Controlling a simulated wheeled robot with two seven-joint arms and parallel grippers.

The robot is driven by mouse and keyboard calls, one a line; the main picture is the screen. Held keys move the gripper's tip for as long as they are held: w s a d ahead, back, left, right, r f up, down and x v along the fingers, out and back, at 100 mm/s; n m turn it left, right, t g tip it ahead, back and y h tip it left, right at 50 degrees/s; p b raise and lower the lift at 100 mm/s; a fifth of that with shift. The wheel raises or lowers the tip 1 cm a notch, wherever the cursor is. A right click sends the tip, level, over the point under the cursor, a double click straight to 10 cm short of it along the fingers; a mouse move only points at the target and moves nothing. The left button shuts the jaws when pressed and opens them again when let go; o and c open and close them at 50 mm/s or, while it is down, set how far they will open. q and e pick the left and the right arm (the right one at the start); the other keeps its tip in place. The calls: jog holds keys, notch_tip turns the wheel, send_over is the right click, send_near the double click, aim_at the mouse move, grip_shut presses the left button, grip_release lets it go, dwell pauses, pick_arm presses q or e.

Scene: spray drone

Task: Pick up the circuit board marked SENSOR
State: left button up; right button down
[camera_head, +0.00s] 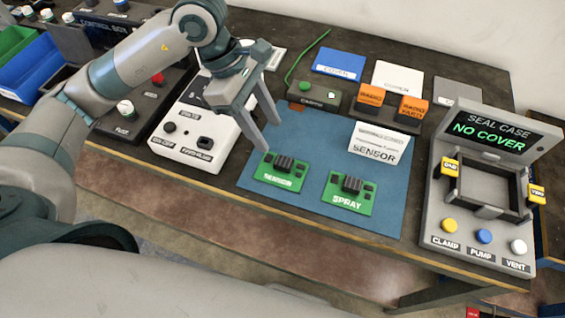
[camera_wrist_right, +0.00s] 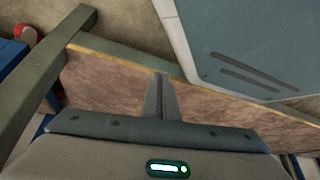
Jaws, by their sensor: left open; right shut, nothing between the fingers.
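The green circuit board marked SENSOR (camera_head: 280,172) lies flat on the blue mat (camera_head: 310,140), with a black block on its top. A similar green board marked SPRAY (camera_head: 348,192) lies to its right. My left gripper (camera_head: 262,136) is open and empty, above the mat just behind and to the left of the SENSOR board. Its fingers point down and look apart from the board. My right gripper (camera_wrist_right: 160,98) is shut and empty in the right wrist view, with the table's edge beyond it. No board shows in that view.
A white card reading SENSOR (camera_head: 378,145) stands on the mat behind the boards. A seal case (camera_head: 482,200) reading NO COVER stands at the right. A white box (camera_head: 200,135) stands left of the mat. Orange blocks (camera_head: 371,95) sit behind the mat.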

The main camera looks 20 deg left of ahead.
aim_at(283, 161)
pick_arm(q)
jog(key=shift+p+x, duration=0.35)
jog(key=shift+x, duration=1.8)
pick_arm(e)
jog(key=shift+s+d+f+g, duration=0.15)
jog(key=shift+s+d, duration=0.1)
jog(key=shift+s, duration=0.3)
jog(key=shift+s+d+f+g, duration=0.15)
jog(key=shift+s+d+g, duration=0.1)
jog(key=shift+s, duration=0.35)
jog(key=shift+s+d+f+g, duration=0.15)
jog(key=shift+s+d, duration=0.1)
jog(key=shift+s, duration=0.3)
pick_arm(q)
jog(key=shift+f, duration=0.1)
pick_arm(e)
jog(key=shift+r, duration=0.1)
pick_arm(q)
jog(key=shift+f, duration=0.15)
jog(key=x, duration=0.1)
jog(key=p+x, duration=0.2)
jog(key=shift+s+d+f, duration=0.1)
jog(key=shift+s+f, duration=0.2)
jog(key=shift+d+f, duration=0.15)
jog(key=shift+f, duration=0.35)
pick_arm(e)
jog(key=s+d+f+g+h, duration=0.1)
jog(key=s+d+g, duration=0.1)
jog(key=s, duration=0.6)
jog(key=shift+d, duration=0.7)
